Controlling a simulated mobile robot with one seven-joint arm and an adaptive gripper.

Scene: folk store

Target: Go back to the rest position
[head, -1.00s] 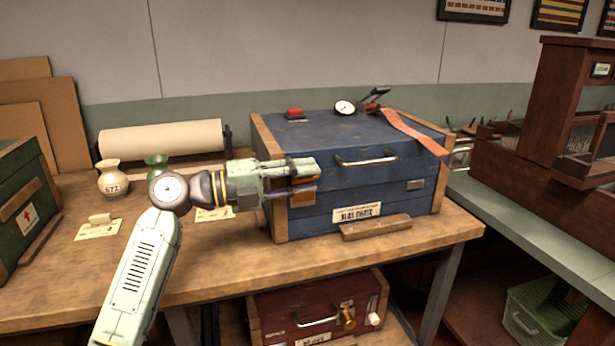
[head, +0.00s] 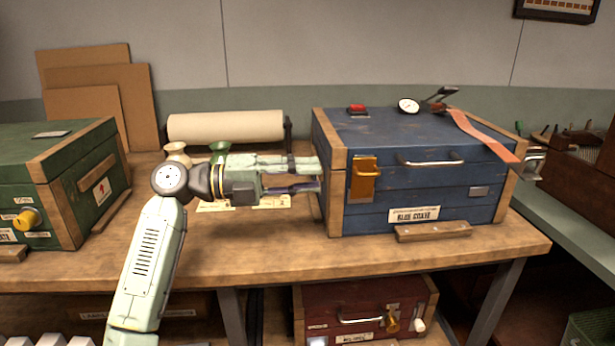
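My gripper (head: 319,176) points right in the head view, at the left front corner of the blue crate (head: 375,195). Its two fingers are apart with a gap between them, and I see nothing held. The fingertips overlap the crate's wooden corner post in the picture; I cannot tell whether they touch it. The crate's orange latch (head: 364,180) is just right of the fingertips and fully visible. My arm reaches up from the bottom left, bent at the elbow.
The wooden workbench (head: 240,256) runs across under my arm. A green crate (head: 92,190) stands left. Small vases, including a green one (head: 219,148), and a paper roll (head: 226,127) are behind my gripper. A red crate (head: 365,300) is below the bench.

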